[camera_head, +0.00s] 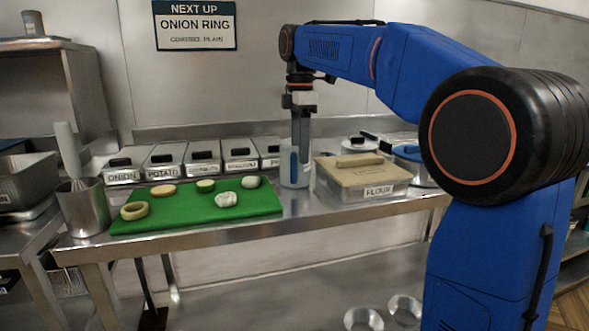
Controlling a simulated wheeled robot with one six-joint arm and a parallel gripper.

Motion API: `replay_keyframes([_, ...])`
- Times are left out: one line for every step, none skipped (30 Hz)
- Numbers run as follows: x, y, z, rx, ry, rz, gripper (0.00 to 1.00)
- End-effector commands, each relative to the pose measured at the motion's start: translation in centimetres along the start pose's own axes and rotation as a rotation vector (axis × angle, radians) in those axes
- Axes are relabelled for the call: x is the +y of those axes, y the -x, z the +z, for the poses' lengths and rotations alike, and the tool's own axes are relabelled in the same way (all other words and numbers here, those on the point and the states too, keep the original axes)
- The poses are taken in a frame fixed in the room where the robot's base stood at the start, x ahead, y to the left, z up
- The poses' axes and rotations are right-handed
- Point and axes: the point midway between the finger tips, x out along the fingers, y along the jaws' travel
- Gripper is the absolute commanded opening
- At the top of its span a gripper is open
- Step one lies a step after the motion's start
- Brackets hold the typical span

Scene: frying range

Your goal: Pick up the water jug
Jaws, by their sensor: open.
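A pale grey jug (287,177) with a blue stripe on its side stands upright on the steel counter, between the green board and the flour container. This looks like the water jug. My gripper (300,142) points straight down over the jug, with its fingers reaching to the jug's upper part. The jaws are open. The fingers overlap the jug's top in the picture, so I cannot tell whether they touch it or stand around, behind or beside it. The jug's rim and any handle are not clear.
The flour container (384,191) stands close right of the jug. The green board (180,216) with several food pieces lies to the left. Lidded bins (163,172) line the back. A metal cup (84,218) with a whisk (67,150) stands at the left end.

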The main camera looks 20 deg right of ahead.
Motion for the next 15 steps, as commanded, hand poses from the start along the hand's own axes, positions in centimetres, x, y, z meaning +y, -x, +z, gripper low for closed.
replay_keyframes([0.0,-0.4,0.0,0.000,0.000,-0.001,0.49])
replay_keyframes([0.0,-0.5,0.0,0.000,0.000,0.000,0.49])
replay_keyframes([0.0,-0.7,0.0,0.000,0.000,0.000,0.49])
replay_keyframes([0.0,-0.8,0.0,0.000,0.000,0.000,0.49])
replay_keyframes([0.1,-0.9,0.0,0.000,0.000,0.000,0.49])
replay_keyframes([0.1,-1.2,0.0,0.000,0.000,-0.001,0.49])
replay_keyframes([0.1,-1.5,-0.1,0.000,0.000,-0.001,0.49])
replay_keyframes([0.2,-1.9,-0.1,0.000,0.000,-0.002,0.49])
replay_keyframes([0.3,-2.5,-0.1,0.000,0.000,-0.002,0.49])
replay_keyframes([0.4,-2.9,-0.1,0.000,0.000,-0.002,0.49])
replay_keyframes([0.4,-3.4,-0.2,0.000,0.000,-0.002,0.49])
replay_keyframes([0.5,-3.9,-0.2,0.000,0.000,-0.002,0.49])
replay_keyframes([0.5,-4.3,-0.2,0.000,0.000,-0.001,0.49])
replay_keyframes([0.5,-4.6,-0.2,0.000,0.000,-0.002,0.49])
replay_keyframes([0.5,-5.0,-0.2,0.000,0.000,-0.002,0.49])
